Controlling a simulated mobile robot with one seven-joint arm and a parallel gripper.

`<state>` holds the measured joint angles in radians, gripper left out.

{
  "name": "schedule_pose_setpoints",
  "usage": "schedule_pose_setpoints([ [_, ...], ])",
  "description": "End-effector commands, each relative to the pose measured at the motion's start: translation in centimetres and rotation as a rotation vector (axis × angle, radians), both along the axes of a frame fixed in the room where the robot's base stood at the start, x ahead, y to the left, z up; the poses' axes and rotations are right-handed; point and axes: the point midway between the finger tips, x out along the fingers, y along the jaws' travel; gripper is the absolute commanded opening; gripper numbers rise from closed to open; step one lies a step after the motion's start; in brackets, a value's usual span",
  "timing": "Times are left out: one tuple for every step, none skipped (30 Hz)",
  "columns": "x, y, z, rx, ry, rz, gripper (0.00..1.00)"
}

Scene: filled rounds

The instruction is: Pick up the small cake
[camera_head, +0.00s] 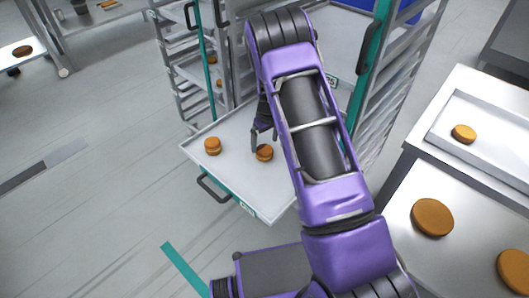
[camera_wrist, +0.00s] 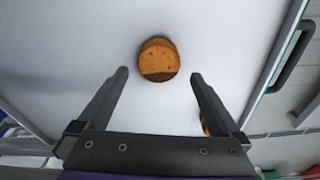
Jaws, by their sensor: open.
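The small cake (camera_head: 264,153), round and orange-brown, sits on a white pulled-out shelf (camera_head: 235,125). In the wrist view the cake (camera_wrist: 158,60) shows a darker patch on its near side. My gripper (camera_head: 263,130) is open and empty beside it. In the wrist view the gripper (camera_wrist: 160,73) has the cake centred just ahead of its two fingertips, touching neither. A second similar cake (camera_head: 212,146) stands to the left on the same shelf. It is mostly hidden behind the right finger in the wrist view (camera_wrist: 205,127).
The shelf has a dark handle (camera_head: 213,190) and a teal front edge. Metal racks (camera_head: 390,85) stand behind it. At right, a steel table (camera_head: 395,215) bears several round brown items and a tray (camera_head: 455,105). Open floor (camera_head: 90,210) lies to the left.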

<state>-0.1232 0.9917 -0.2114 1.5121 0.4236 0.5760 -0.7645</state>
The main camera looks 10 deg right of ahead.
Motion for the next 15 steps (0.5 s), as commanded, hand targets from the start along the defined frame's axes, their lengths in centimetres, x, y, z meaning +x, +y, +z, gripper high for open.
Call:
schedule_pose_setpoints([
  [0.0,0.0,-0.6,-0.001,0.002,0.000,1.00],
  [0.0,0.0,-1.0,-0.001,0.003,0.000,1.00],
  [0.0,0.0,-1.6,-0.002,0.004,0.000,1.00],
  [0.1,0.0,-2.1,-0.001,0.003,0.000,1.00],
  [0.1,0.0,-2.6,-0.001,0.003,0.000,1.00],
  [0.2,-0.1,-3.2,-0.001,0.003,0.002,1.00],
  [0.3,0.0,-3.6,-0.001,0.003,0.001,1.00],
  [0.3,0.0,-4.1,-0.001,0.003,0.000,1.00],
  [0.4,0.0,-4.5,-0.001,0.002,0.000,1.00],
  [0.4,0.0,-4.7,-0.001,0.002,0.000,1.00],
  [0.5,0.0,-4.9,-0.001,0.002,0.001,1.00],
  [0.5,0.0,-5.0,-0.002,0.001,0.001,1.00],
  [0.5,0.0,-5.1,-0.001,0.000,0.001,1.00],
  [0.5,0.0,-5.1,-0.001,0.000,0.001,1.00],
  [0.5,0.0,-5.1,-0.001,0.000,0.001,1.00],
])
